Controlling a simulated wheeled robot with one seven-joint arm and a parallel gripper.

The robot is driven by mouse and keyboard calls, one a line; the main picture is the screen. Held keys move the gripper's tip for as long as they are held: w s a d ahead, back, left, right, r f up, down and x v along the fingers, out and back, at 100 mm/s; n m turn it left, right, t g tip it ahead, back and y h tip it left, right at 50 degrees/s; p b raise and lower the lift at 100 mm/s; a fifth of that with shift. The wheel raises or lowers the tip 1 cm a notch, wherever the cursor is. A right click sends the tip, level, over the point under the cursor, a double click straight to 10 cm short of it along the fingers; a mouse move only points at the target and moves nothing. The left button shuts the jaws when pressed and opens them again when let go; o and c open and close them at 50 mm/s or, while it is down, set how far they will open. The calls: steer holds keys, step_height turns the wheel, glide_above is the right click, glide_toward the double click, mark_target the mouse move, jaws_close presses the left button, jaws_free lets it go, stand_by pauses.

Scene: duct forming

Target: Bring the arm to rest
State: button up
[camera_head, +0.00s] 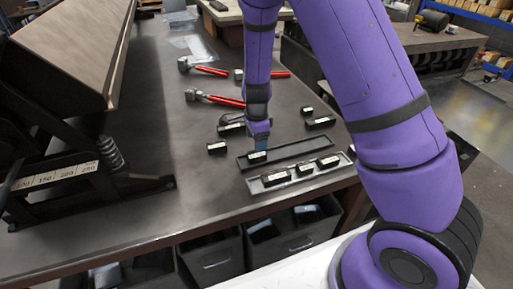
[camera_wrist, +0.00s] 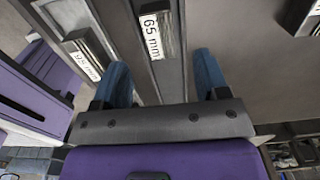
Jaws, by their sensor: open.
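My purple arm reaches down over the dark workbench (camera_head: 150,215), and my gripper (camera_head: 259,142) is low over the rear dark tray (camera_head: 305,149). In the wrist view my gripper (camera_wrist: 162,78) shows two blue fingers spread apart, with nothing gripped between them. A dark block labelled 65 mm (camera_wrist: 152,34) lies in the tray just beyond the fingertips; it also shows in the head view (camera_head: 257,156). Whether a finger touches it cannot be told. A second labelled block (camera_wrist: 86,57) sits in the neighbouring tray, left of the fingers.
The front tray (camera_head: 256,187) holds several labelled blocks. Loose dark blocks (camera_head: 217,148) lie around the trays. Red-handled tools (camera_head: 222,99) lie farther back. A large forming machine (camera_head: 70,60) stands at left. Open bins (camera_head: 215,262) sit under the bench.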

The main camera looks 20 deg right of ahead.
steer(key=s+d+r+n+t+y, duration=0.15)
steer(key=s+r+n, duration=0.3)
steer(key=r, duration=0.85)
steer(key=s+d+r+n+t+y, duration=0.15)
steer(key=s+r+n, duration=0.35)
steer(key=r, duration=0.8)
steer(key=s+d+r+n+t+h, duration=0.1)
steer(key=s+r+n, duration=0.3)
steer(key=s, duration=0.6)
steer(key=s+d+r+n+t+h, duration=0.1)
steer(key=s+d+r+n+h, duration=0.1)
steer(key=s, duration=0.7)
step_height(320, 180, up, 4)
steer(key=shift+s+d+f+n, duration=0.25)
steer(key=shift+s+d+n, duration=0.2)
steer(key=shift+n, duration=0.8)
